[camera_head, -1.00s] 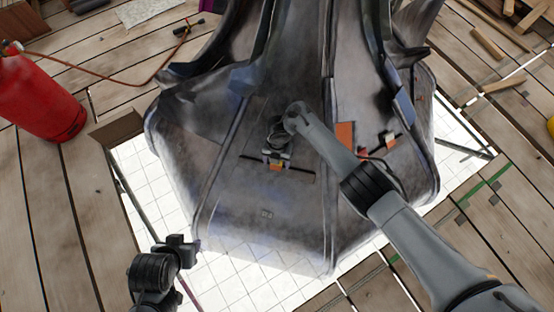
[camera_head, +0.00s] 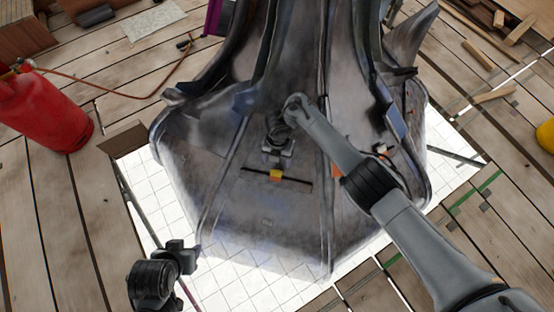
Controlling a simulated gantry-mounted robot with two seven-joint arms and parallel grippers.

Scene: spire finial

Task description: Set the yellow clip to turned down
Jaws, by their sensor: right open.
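The small yellow clip (camera_head: 276,175) sits on a dark narrow slot (camera_head: 298,182) in the sloping lead face of the spire (camera_head: 250,205). My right gripper (camera_head: 277,163) is over the upper side of the clip, pointing down at the face, and it is open. The clip's upper part is hidden by the gripper, and I cannot tell whether the jaws touch it or which way it is turned. My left gripper (camera_head: 182,256) is at the lower left, off the spire and away from the clip; its jaws are too unclear to read.
My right forearm crosses the spire's right side and partly hides an orange patch (camera_head: 336,171). Another small fitting (camera_head: 381,150) is further right. Wooden planks (camera_head: 60,215) surround a white gridded opening (camera_head: 235,290).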

